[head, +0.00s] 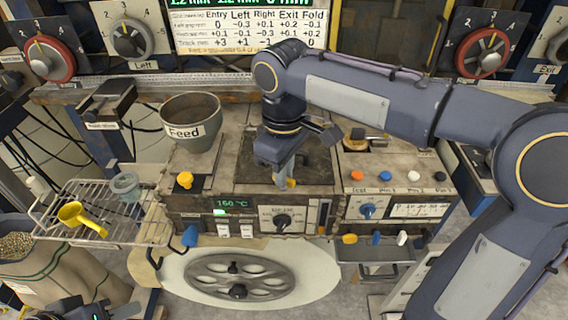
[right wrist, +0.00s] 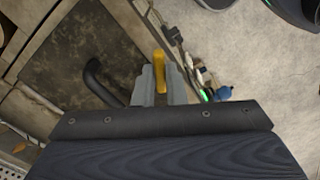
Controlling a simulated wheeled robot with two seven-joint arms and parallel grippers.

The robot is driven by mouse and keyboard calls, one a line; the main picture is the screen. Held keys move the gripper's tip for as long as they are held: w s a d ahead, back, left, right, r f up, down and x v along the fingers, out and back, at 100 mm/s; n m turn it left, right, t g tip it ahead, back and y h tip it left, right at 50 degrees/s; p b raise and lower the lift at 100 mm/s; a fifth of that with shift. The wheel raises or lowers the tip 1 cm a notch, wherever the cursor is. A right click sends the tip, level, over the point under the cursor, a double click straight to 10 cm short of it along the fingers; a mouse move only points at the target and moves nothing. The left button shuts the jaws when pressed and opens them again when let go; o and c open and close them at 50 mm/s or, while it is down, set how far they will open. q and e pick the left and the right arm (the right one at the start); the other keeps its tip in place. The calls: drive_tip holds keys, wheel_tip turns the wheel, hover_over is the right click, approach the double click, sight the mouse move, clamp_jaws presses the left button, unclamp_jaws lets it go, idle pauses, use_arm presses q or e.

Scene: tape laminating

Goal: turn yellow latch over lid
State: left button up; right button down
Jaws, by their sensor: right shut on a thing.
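The yellow latch (right wrist: 160,68) is a small upright tab at the edge of the lid. In the head view only a bit of the latch (head: 291,183) shows beside my fingers. The lid (head: 316,169) is a dark, stained square plate set in the machine top; it also shows in the right wrist view (right wrist: 65,58) with a black curved handle (right wrist: 99,82). My right gripper (head: 281,180) points down at the lid's front edge, and its fingers (right wrist: 157,88) are shut on the latch. My left gripper (head: 88,309) is only partly in view at the bottom left; its jaws are unclear.
A feed hopper (head: 190,122) and a yellow knob (head: 184,180) stand left of the lid. A wire rack (head: 150,232) holds a yellow scoop and a cup. A button panel (head: 395,181) lies to the right. My right arm hides part of the back.

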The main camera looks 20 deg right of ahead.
drive_tip(key=m+p, duration=0.2)
drive_tip(key=m, duration=0.4)
drive_tip(key=shift+r, duration=0.1)
drive_tip(key=m+p, duration=0.1)
drive_tip(key=m, duration=0.4)
drive_tip(key=shift+m, duration=0.4)
drive_tip(key=c, duration=1.5)
unclamp_jaws()
wheel_tip(320, 180, up, 8)
drive_tip(key=shift+f, duration=0.15)
